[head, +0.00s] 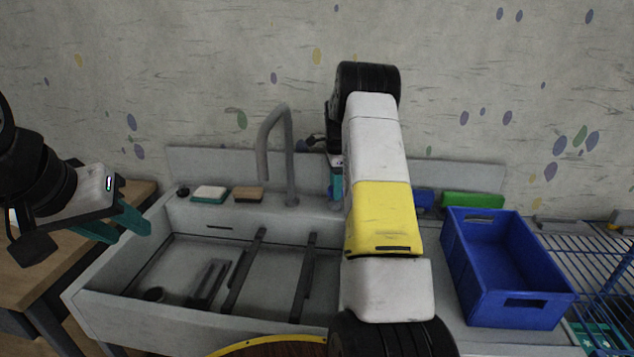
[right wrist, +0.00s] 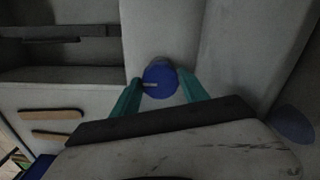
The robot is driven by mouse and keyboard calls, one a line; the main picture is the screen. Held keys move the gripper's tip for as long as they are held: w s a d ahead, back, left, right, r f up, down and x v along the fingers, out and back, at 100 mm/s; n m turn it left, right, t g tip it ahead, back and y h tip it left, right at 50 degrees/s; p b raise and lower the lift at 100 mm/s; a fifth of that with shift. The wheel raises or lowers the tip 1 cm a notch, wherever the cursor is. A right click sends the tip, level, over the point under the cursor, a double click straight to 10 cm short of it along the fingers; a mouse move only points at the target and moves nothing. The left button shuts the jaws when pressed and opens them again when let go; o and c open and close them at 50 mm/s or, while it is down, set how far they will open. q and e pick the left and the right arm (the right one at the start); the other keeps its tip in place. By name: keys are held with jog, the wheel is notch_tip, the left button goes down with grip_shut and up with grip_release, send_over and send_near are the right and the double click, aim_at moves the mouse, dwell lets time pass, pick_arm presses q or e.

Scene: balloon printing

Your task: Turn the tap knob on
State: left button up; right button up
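The grey tap (head: 290,155) rises from the back of the sink (head: 205,317) in the head view. The blue round tap knob (right wrist: 160,82) is in the middle of the right wrist view, with a small pale mark on its face. My right gripper (right wrist: 161,80) has its teal fingertips on either side of the knob, with narrow gaps that look free. In the head view my right arm hides the knob and most of that gripper. My left gripper (head: 132,224) is open and empty at the left, above the sink's left edge.
A teal-and-white sponge (head: 209,194) and a brown sponge (head: 248,194) lie on the rear ledge. A blue bin (head: 505,265) stands to the right, with a green item (head: 472,200) behind it and a blue wire rack (head: 590,255) beyond. A wooden table (head: 40,270) is at the left.

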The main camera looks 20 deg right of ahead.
jog(key=c, duration=0.9)
jog(key=shift+o, duration=0.2)
jog(key=shift+n, duration=0.4)
jog(key=n, duration=0.4)
jog(key=shift+r, duration=0.1)
jog(key=n, duration=0.9)
jog(key=shift+n, duration=2)
jog(key=shift+d, duration=0.1)
